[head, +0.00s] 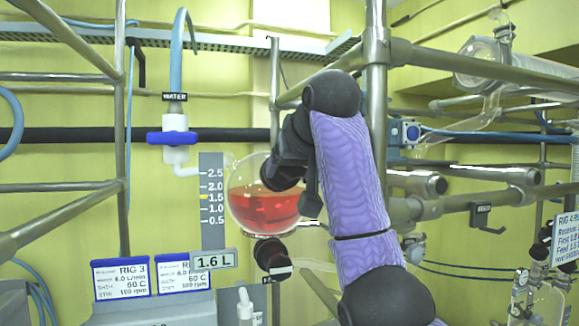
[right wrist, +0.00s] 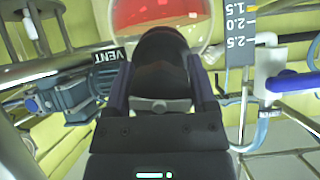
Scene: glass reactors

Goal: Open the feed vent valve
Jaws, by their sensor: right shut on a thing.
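My right gripper (head: 290,155) reaches in front of the round glass flask with its purple-sleeved arm. In the right wrist view its two dark fingers (right wrist: 161,88) are closed on a dark rounded knob (right wrist: 160,55). A VENT label (right wrist: 108,55) sits just left of the knob in that view, so the knob may be the feed vent valve's handle. How far the valve is turned cannot be told. In the head view the gripper and arm hide the knob and label. My left gripper is not in view.
The glass flask (head: 245,212) holds red liquid behind the gripper. A level scale (head: 213,230) and a blue-handled water valve (head: 174,138) stand left. A vertical steel post (head: 377,90) and horizontal pipes crowd the right side. RIG 3 cards (head: 121,278) sit low left.

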